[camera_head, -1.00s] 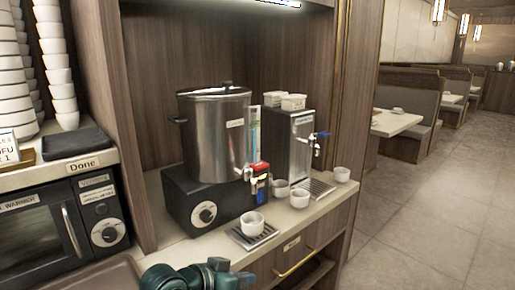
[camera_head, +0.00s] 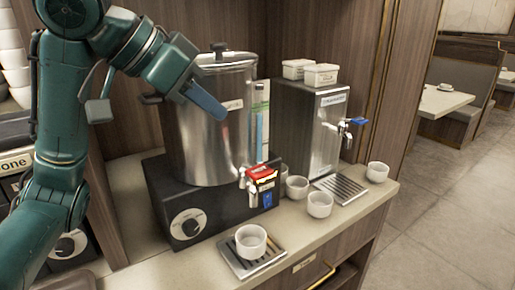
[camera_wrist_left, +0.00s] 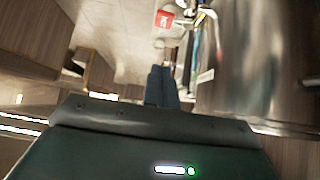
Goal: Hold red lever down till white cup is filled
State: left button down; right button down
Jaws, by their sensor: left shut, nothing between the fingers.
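The red lever (camera_head: 262,172) sits on the tap at the front of the large steel urn (camera_head: 205,135). A white cup (camera_head: 251,241) stands upright on the drip tray (camera_head: 232,262) below and in front of that tap; its contents are too small to tell. My left gripper (camera_head: 221,116) is shut and empty, in front of the urn's upper body, above and left of the red lever and apart from it. In the left wrist view the shut fingers (camera_wrist_left: 161,88) point toward the red lever (camera_wrist_left: 165,19), which is farther off. My right gripper is not in view.
More white cups (camera_head: 319,204) stand on the counter right of the tap. A second dispenser (camera_head: 305,125) with a blue-handled tap stands behind them, with a drip tray (camera_head: 343,188). The black base (camera_head: 190,222) with a dial supports the urn. The aisle on the right is clear.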

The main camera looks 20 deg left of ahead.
pick_arm(q)
jog(key=shift+s+r, duration=0.1)
jog(key=shift+s, duration=0.15)
send_near(264, 167)
jog(key=w+d, duration=0.2)
jog(key=w, duration=0.1)
jog(key=f, duration=0.3)
jog(key=shift+w+d+b, duration=0.1)
jog(key=shift+d+b, duration=0.2)
jog(key=shift+f, duration=0.55)
